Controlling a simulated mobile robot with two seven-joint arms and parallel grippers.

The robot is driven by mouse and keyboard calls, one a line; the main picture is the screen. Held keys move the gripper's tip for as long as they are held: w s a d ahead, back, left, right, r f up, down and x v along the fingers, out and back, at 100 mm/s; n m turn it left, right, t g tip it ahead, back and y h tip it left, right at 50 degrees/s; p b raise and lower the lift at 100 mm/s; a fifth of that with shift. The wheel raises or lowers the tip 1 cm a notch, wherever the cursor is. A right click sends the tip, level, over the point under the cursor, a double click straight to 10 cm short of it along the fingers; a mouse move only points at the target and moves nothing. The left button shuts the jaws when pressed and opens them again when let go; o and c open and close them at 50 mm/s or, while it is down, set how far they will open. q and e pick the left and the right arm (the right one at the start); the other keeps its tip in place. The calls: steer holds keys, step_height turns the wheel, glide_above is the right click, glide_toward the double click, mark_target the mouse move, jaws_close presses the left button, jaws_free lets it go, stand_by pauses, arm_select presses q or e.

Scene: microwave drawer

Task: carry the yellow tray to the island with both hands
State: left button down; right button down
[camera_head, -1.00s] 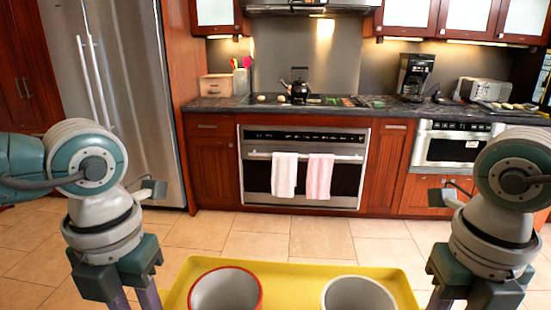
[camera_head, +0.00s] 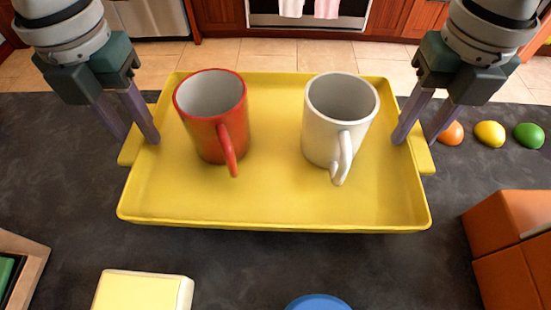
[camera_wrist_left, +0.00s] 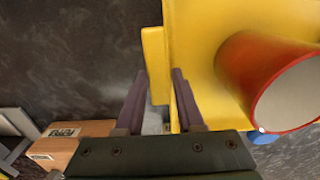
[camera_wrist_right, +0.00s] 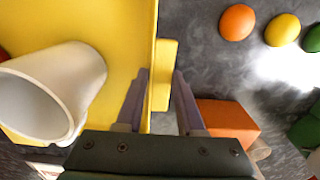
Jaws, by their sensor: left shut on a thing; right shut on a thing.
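The yellow tray (camera_head: 275,205) is level in the head view, over a dark countertop. I cannot tell whether it touches the top. A red mug (camera_head: 215,140) stands upright on its left half, and a white mug (camera_head: 328,150) stands upright on its right half. My left gripper (camera_head: 138,140) is shut on the tray's left handle, which shows between the fingers in the left wrist view (camera_wrist_left: 155,60). My right gripper (camera_head: 415,140) is shut on the right handle, which also shows in the right wrist view (camera_wrist_right: 164,75).
An orange fruit (camera_head: 451,133), a yellow one (camera_head: 490,133) and a green one (camera_head: 528,136) lie right of the tray. An orange-brown box (camera_head: 510,240) is at right. Nearer are a wooden box (camera_head: 30,262), a pale yellow block (camera_head: 143,291) and a blue round thing (camera_head: 318,302).

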mark_target(147, 148)
arm_select(q)
steer(key=shift+w, duration=0.1)
arm_select(e)
steer(key=shift+w+d, duration=0.1)
arm_select(q)
steer(key=shift+f, duration=0.15)
arm_select(e)
steer(key=shift+f, duration=0.1)
